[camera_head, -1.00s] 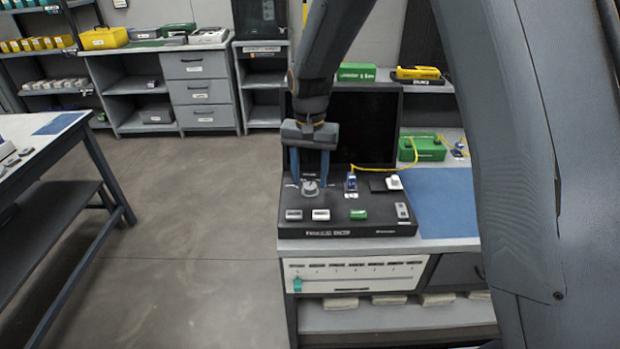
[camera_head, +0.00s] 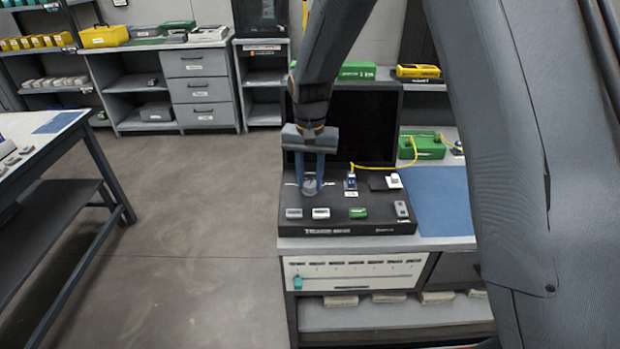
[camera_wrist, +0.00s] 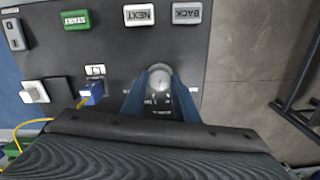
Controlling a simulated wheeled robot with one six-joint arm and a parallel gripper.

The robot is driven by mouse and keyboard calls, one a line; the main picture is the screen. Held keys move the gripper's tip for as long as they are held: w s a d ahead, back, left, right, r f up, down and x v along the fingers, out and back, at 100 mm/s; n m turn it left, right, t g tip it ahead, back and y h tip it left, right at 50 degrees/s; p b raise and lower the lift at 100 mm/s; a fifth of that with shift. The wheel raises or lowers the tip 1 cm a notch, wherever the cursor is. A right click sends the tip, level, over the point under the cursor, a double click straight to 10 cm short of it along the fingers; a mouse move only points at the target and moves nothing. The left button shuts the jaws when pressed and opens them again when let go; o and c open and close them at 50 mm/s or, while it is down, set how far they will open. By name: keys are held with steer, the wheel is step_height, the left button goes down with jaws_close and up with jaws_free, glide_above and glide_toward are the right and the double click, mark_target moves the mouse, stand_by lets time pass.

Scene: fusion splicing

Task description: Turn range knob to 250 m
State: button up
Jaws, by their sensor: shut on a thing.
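The range knob (camera_wrist: 159,80) is a round grey knob on the black instrument panel (camera_head: 333,221). In the wrist view it sits between the tips of my two blue fingers, with small white markings beside it. In the head view the knob (camera_head: 311,186) is partly hidden by the fingers. My gripper (camera_head: 311,182) points down onto the panel and is shut on the knob; it also shows in the wrist view (camera_wrist: 160,82). The knob's exact setting is too small to read.
A blue connector (camera_wrist: 91,93) with a yellow cable, a white block (camera_wrist: 35,91) and a dark screen (camera_head: 365,125) are close by.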

steer(key=shift+n, duration=0.3)
steer(key=n+p, duration=0.1)
steer(key=n, duration=0.2)
steer(key=shift+r+n, duration=0.1)
steer(key=shift+n, duration=0.3)
steer(key=n, duration=0.3)
steer(key=shift+n+p, duration=0.3)
steer(key=n, duration=0.3)
steer(key=shift+n, duration=0.3)
steer(key=shift+n+p, duration=0.3)
steer(key=shift+n, duration=1.7)
steer(key=o, duration=1.1)
steer(key=shift+c, duration=0.2)
